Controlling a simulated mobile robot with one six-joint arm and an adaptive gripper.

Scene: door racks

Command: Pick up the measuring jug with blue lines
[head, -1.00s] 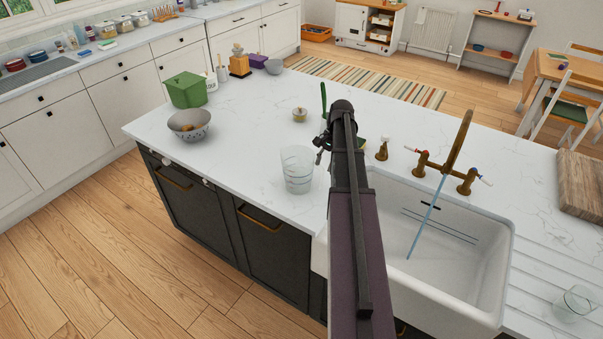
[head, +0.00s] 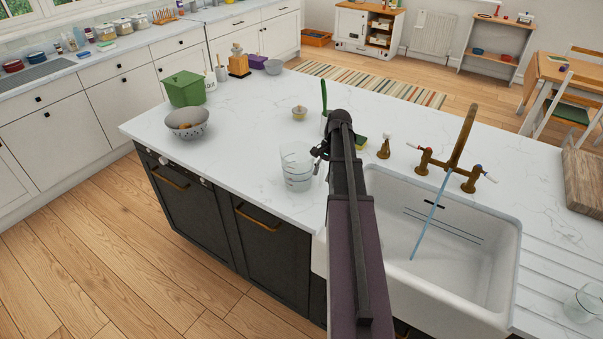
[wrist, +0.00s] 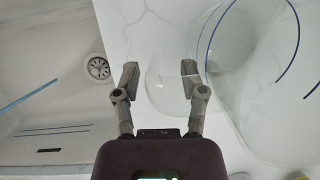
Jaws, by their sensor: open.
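The measuring jug (head: 296,168) is clear, with blue lines, and stands upright on the white island counter left of the sink. In the wrist view its clear wall and curved blue lines (wrist: 285,75) fill the right side. My gripper (wrist: 160,78) is open, its two fingers apart. A clear, faint curved part of the jug, perhaps its handle, shows between and beside the fingers; I cannot tell whether they touch it. In the head view my gripper (head: 319,152) is at the jug's right side, partly hidden by my arm.
The white sink (head: 497,262) with a brass tap (head: 455,150) lies to the right. A plain clear glass vessel (head: 583,303) stands at the lower right. The counter left of the jug is clear.

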